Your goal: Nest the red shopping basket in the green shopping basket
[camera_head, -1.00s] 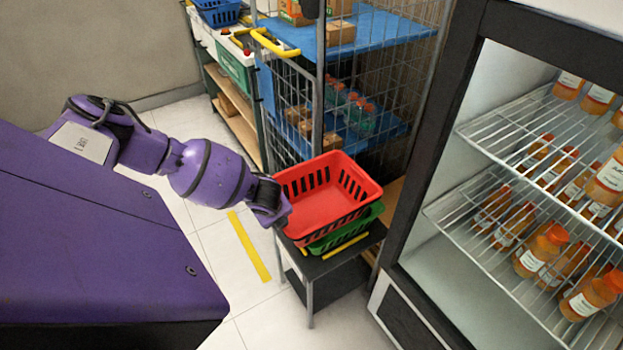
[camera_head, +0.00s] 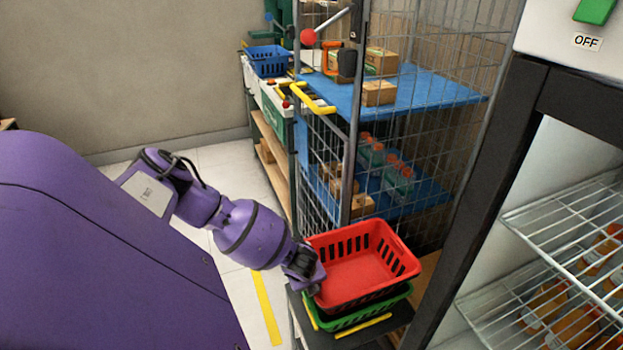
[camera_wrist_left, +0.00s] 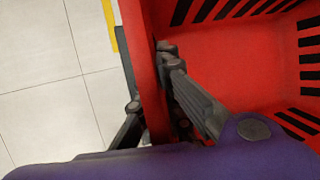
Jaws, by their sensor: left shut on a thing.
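The red shopping basket (camera_head: 362,264) sits upright over the green shopping basket (camera_head: 368,315) in the head view. Only the green basket's rim and lower wall show beneath it. The red basket appears inside the green one's outline, but how deep it sits cannot be told. My left gripper (camera_head: 314,285) is shut on the red basket's left wall. In the left wrist view, one finger is inside the red basket (camera_wrist_left: 245,70) and the other outside, with the wall between the fingers of the gripper (camera_wrist_left: 150,112). My right gripper is not in view.
The baskets stand on a small black table (camera_head: 392,326). A wire cage shelf (camera_head: 425,150) with boxes and bottles is behind it, and a fridge (camera_head: 490,190) with bottles is close on the right. A blue basket (camera_head: 268,62) is farther back. Floor is clear at left.

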